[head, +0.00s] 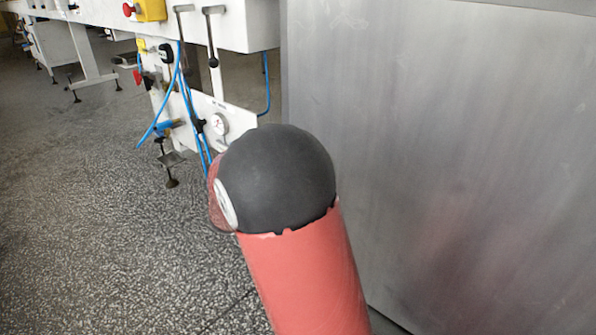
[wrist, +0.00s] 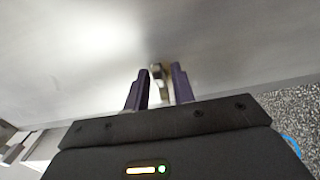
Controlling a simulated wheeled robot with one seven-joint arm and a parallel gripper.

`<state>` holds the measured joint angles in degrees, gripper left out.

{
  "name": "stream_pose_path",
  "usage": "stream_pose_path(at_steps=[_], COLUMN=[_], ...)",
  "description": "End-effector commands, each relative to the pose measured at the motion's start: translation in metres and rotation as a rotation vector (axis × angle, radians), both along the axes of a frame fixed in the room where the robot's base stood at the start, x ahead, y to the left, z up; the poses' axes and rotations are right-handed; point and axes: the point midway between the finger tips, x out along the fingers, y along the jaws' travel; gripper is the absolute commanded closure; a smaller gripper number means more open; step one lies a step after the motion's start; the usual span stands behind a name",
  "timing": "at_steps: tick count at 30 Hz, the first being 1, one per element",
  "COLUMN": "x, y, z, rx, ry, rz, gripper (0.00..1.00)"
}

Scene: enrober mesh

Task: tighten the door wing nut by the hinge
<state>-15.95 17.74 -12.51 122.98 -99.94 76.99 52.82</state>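A small brass-coloured metal fitting, which looks like the wing nut (wrist: 158,72), stands out from a smooth grey metal surface in the wrist view. My gripper (wrist: 160,75) has its two purple fingers apart, one on each side of the fitting near the fingertips. A gap shows on the left; on the right the fitting is very close to the finger, and I cannot tell if they touch. The large steel panel (head: 450,150), perhaps the door, fills the right of the head view. The gripper, nut and hinge do not show in the head view.
A white machine frame (head: 235,28) with blue hoses (head: 183,85), a gauge (head: 219,124) and a red button on a yellow box (head: 150,10) stands at the upper left. Speckled floor (head: 90,220) is open at the lower left.

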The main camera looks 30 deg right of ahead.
Motion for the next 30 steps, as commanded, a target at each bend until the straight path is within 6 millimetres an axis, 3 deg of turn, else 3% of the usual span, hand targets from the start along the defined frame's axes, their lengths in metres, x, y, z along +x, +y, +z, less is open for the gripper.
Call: stream_pose_path(at_steps=[11,24,30], x=[0.000,-0.022,-0.026], y=[0.003,0.064,0.074], z=[0.001,0.001,0.001], rx=[-0.002,-0.001,-0.002], ry=[-0.001,0.000,-0.001], rz=[0.002,0.004,0.002], gripper=[0.67,0.67,0.67])
